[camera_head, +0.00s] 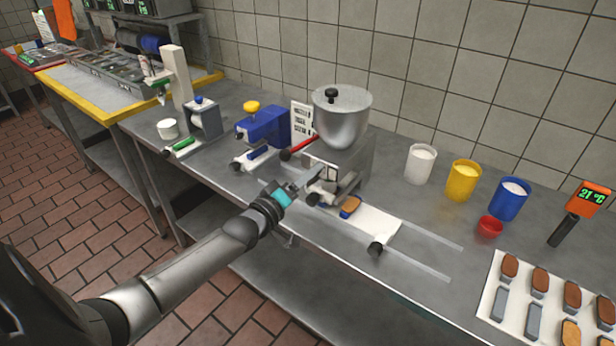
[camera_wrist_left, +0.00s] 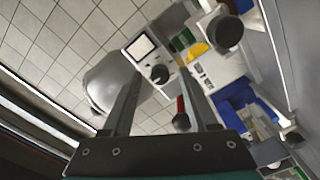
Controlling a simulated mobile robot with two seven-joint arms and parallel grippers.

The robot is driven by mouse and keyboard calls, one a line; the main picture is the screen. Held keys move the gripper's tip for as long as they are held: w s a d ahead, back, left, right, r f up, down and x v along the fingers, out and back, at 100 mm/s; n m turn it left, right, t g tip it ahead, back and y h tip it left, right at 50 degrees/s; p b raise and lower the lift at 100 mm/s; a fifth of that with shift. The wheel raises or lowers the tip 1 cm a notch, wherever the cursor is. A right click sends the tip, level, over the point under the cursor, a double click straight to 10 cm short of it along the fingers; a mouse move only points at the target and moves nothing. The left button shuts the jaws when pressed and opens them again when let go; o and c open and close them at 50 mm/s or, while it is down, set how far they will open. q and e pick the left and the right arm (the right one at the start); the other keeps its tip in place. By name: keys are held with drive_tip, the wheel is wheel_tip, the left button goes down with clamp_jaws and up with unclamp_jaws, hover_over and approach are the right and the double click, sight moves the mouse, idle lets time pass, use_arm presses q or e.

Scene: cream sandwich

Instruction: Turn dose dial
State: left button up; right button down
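The depositing machine has a steel hopper (camera_head: 342,118) with a black-knobbed lid and a boxy steel body (camera_head: 357,162). My left gripper (camera_head: 305,181) is at the machine's front left, close to its dark round knobs. In the left wrist view, my two fingers (camera_wrist_left: 158,78) stand apart with a gap between them. A round black knob (camera_wrist_left: 160,73) shows in that gap, near the fingertips; it may be the dose dial, and I see no contact. A larger black knob (camera_wrist_left: 226,31) shows further right. My right gripper is not in view.
A red lever with a black ball end (camera_head: 286,155) sticks out left of the machine. A white sliding tray (camera_head: 375,224) with a brown biscuit lies in front. White, yellow and blue cups (camera_head: 463,181) stand right. A blue device (camera_head: 264,127) stands left.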

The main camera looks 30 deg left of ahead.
use_arm(q)
clamp_jaws()
idle(0.3)
drive_tip(key=shift+m, duration=0.3)
drive_tip(key=shift+m+p, duration=1.9)
drive_tip(key=shift+m, duration=9.8)
drive_tip(key=shift+o, duration=0.2)
unclamp_jaws()
